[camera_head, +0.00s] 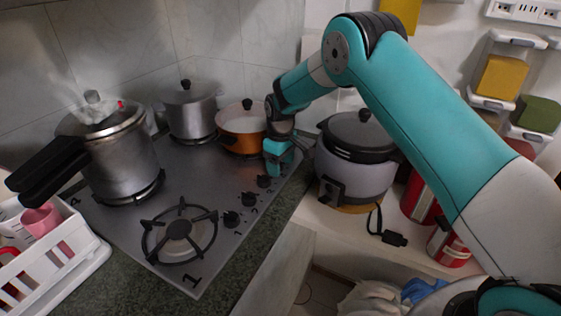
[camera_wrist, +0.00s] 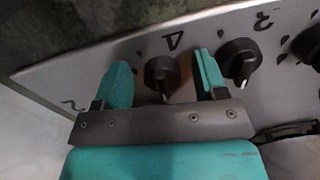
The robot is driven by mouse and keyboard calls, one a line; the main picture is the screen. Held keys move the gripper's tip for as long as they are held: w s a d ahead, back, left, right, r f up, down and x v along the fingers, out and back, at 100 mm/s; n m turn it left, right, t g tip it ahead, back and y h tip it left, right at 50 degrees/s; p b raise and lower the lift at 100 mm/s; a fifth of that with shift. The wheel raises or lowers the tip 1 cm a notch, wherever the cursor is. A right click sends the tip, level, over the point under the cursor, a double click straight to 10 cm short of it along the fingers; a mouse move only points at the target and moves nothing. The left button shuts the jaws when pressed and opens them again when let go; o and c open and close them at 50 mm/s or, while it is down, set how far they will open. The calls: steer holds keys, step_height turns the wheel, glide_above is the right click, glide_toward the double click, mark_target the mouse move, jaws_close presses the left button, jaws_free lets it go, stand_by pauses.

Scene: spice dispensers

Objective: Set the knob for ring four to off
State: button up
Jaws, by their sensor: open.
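The ring four knob (camera_wrist: 160,74) is black and round with a white pointer line, on the steel panel beside a printed 4. In the wrist view its pointer aims down, slightly right, away from the 4. My gripper (camera_wrist: 160,60) is open, with one teal finger on each side of this knob; I cannot tell whether they touch it. The ring three knob (camera_wrist: 239,60) sits just right of the right finger. In the head view my gripper (camera_head: 278,155) is at the far end of the knob row and hides the ring four knob.
The stove (camera_head: 225,175) carries an orange pot (camera_head: 241,141), a steel pot (camera_head: 190,118) and a pressure cooker (camera_head: 120,160). A rice cooker (camera_head: 352,175) stands close right of my gripper. The front burner (camera_head: 179,229) is bare. A white rack (camera_head: 75,262) is at left.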

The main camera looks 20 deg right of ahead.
steer(key=shift+c, duration=0.2)
steer(key=c, duration=0.8)
steer(key=shift+w+n+b, duration=0.1)
steer(key=shift+n+b, duration=0.2)
steer(key=shift+n, duration=0.4)
steer(key=shift+c, duration=0.2)
steer(key=o, duration=0.9)
steer(key=shift+r, duration=0.1)
steer(key=shift+r+b, duration=1.35)
steer(key=shift+r, duration=7.3)
